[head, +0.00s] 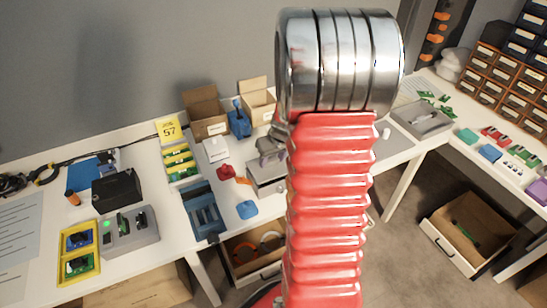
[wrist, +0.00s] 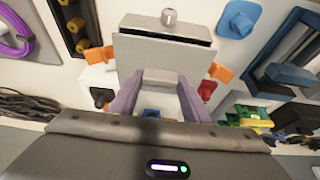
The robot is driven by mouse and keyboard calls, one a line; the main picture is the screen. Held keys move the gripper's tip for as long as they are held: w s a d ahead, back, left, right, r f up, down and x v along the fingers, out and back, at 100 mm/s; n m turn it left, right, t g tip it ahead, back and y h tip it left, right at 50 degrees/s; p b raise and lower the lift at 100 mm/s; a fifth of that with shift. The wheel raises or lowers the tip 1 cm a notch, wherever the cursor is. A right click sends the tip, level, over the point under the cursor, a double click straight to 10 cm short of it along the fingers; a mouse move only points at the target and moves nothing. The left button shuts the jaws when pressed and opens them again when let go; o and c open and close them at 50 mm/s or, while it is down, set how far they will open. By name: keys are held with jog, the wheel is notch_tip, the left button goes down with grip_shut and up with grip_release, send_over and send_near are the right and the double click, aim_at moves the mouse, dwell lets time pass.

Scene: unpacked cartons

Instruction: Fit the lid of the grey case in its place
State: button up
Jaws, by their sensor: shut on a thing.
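The grey case (head: 266,180) stands on the white bench, partly hidden behind my red arm in the head view. In the wrist view its rim (wrist: 150,22) shows at the top, with a small round metal knob on it. The flat grey lid (wrist: 140,57) is over the case, with a dark gap along the knob-side edge. I cannot tell if the lid touches the case. My gripper (wrist: 160,84) has purple-grey fingers shut on a raised part of the lid. In the head view my gripper (head: 270,150) is small and partly hidden.
Orange pieces (wrist: 221,73) flank the case. A red part (head: 226,172) and blue part (head: 247,209) lie beside it. A blue tray (head: 203,208) is left. Open cartons (head: 205,112) and a white box (head: 216,149) stand behind. The bench's front edge is close.

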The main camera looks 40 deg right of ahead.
jog(key=shift+f, duration=1)
jog(key=o, duration=1.2)
jog(key=v, duration=1.3)
jog(key=shift+s+r, duration=0.2)
jog(key=shift+r, duration=0.05)
jog(key=shift+a, duration=0.15)
